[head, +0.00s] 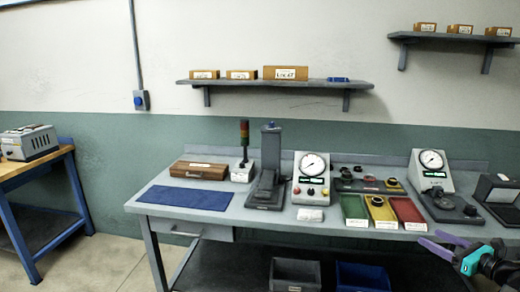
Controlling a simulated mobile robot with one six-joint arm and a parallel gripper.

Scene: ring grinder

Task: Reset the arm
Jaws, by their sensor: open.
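My gripper (440,247) shows at the lower right of the head view, in front of the workbench's front edge. Its two purple fingers are spread apart and nothing shows between them. The rest of my arm runs out of the picture at the lower right corner, so most of it is hidden.
The grey workbench (262,219) holds a blue mat (187,198), a grinder-like machine (269,165), two dial gauges (313,165) and green, yellow and red trays (407,212). Two bins stand below. Wall shelves (275,83) hang above. A wooden-topped table (35,160) stands left.

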